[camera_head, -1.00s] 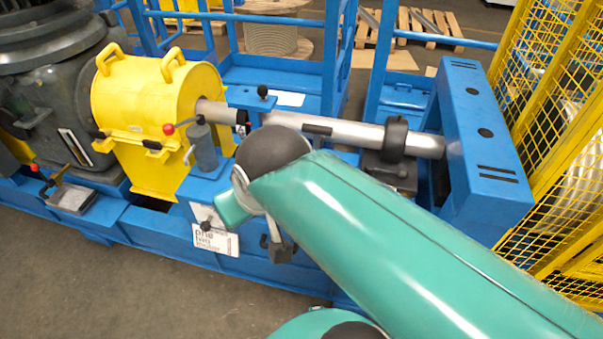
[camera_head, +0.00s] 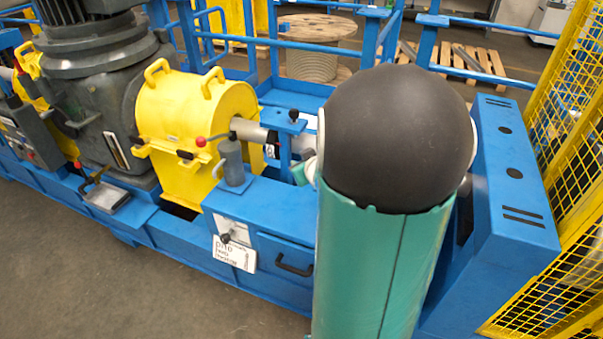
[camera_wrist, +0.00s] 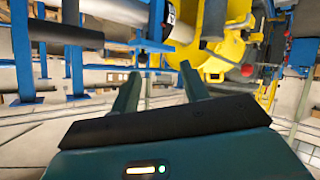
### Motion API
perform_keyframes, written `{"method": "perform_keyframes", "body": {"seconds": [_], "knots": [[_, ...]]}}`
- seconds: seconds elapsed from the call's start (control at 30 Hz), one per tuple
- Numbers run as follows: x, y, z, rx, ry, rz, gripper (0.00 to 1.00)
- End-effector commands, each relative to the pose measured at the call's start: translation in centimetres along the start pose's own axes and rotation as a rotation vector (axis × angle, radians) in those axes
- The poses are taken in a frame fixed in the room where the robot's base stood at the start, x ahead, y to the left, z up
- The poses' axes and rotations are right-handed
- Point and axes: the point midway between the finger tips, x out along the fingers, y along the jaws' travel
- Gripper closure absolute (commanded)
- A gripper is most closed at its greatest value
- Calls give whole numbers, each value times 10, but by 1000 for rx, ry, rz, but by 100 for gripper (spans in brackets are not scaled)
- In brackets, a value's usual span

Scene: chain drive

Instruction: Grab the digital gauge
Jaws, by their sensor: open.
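I cannot pick out the digital gauge for certain. A small dark fitting with a white mark (camera_head: 271,149) sits at the shaft (camera_head: 248,131), right of the yellow housing (camera_head: 198,118). What looks like the same fitting shows at the top of the wrist view (camera_wrist: 171,14), at the end of the grey shaft (camera_wrist: 117,13). My gripper (camera_wrist: 160,70) is open, with its two fingers apart and nothing between them. The fitting appears beyond the fingertips, apart from them.
A grey cylinder with a red-knobbed lever (camera_head: 231,160) stands beside the housing. A blue frame block (camera_head: 492,190) and yellow mesh fence (camera_head: 575,120) stand at the right. A drawer handle (camera_head: 294,266) is on the front. Open floor (camera_head: 110,285) lies at lower left.

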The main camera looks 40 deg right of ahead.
Motion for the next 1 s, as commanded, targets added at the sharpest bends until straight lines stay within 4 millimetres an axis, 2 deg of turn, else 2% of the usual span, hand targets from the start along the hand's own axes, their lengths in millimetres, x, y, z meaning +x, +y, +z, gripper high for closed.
{"method": "perform_keyframes", "body": {"seconds": [0.03,0.2,0.4,0.5,0.6,0.7,1.0], "knots": [[10,19,23,22,22,5,55],[22,63,81,97,168,-7,55],[9,95,142,216,358,-18,55],[-2,104,159,262,432,-17,55],[-7,107,167,286,475,-17,55],[-3,108,165,290,492,-19,55],[46,109,138,288,492,-23,55]]}}
